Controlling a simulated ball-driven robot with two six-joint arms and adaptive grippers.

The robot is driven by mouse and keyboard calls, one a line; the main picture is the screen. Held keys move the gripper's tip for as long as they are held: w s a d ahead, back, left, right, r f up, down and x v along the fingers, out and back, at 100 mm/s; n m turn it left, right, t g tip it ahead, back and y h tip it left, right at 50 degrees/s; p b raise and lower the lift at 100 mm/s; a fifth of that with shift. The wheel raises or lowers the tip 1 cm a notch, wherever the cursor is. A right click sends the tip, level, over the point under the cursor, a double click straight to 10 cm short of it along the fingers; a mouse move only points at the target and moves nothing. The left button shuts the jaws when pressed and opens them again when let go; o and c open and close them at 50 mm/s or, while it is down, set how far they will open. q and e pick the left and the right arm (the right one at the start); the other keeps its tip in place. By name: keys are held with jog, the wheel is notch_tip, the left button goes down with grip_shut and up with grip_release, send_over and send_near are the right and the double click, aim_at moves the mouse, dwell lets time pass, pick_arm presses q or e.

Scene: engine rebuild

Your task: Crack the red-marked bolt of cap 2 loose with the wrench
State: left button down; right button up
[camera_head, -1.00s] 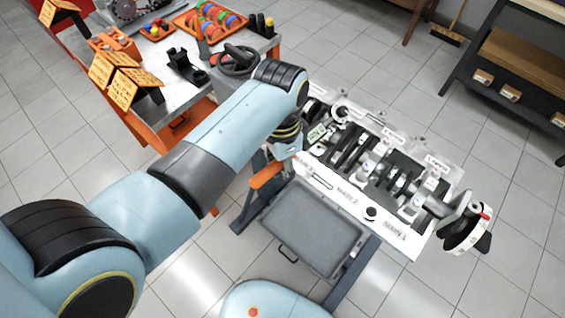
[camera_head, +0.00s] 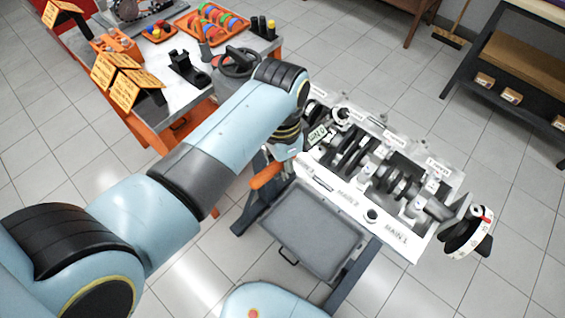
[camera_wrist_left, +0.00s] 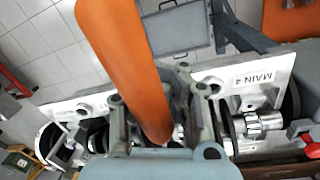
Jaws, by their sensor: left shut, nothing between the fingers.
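The engine block (camera_head: 413,249) lies with its crankshaft (camera_head: 382,177) and caps upward, its near face lettered MAIN. My left gripper (camera_head: 288,152) is at the block's left end, shut, its fingertips mostly hidden. A thick orange handle (camera_wrist_left: 122,60), seemingly the wrench's, crosses the left wrist view in front of the fingers. It also shows in the head view (camera_head: 266,175), jutting left below the gripper. The handle's lower end and any wrench head are hidden. I cannot make out the red-marked bolt of cap 2. My right gripper is out of view.
A grey tray (camera_head: 312,235) sits below the block on its stand. A dial wheel (camera_head: 462,236) with a red mark is at the block's right end. A bench (camera_head: 190,100) with trays and orange signs stands at the left, a shelf (camera_head: 520,60) at the upper right.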

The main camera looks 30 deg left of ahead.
pick_arm(q)
jog(key=s+d+h, duration=0.1)
jog(key=d, duration=0.6)
jog(key=shift+r+h, duration=0.3)
jog(key=shift+r, duration=0.05)
jog(key=h, duration=0.1)
jog(key=a+h+b, duration=0.1)
jog(key=h, duration=0.1)
jog(key=g+h, duration=0.1)
jog(key=shift+s+a+f+h, duration=0.1)
jog(key=shift+a+f+h, duration=0.05)
jog(key=shift+f+h, duration=0.2)
jog(key=shift+a+g+h+b, duration=0.1)
jog(key=shift+g+h+b, duration=0.2)
jog(key=shift+h+b, duration=0.3)
jog(key=shift+s+d+p, duration=0.25)
jog(key=shift+d+p, duration=0.1)
jog(key=shift+p, duration=0.1)
jog(key=shift+w+d+b, duration=0.2)
jog(key=shift+w+d, duration=0.25)
jog(key=shift+d, duration=0.8)
jog(key=shift+w+d+b, duration=0.2)
jog(key=shift+w+d, duration=0.3)
jog(key=shift+d, duration=0.75)
jog(key=shift+w+d+b, duration=0.2)
jog(key=shift+w+d, duration=0.25)
jog(key=shift+d, duration=0.9)
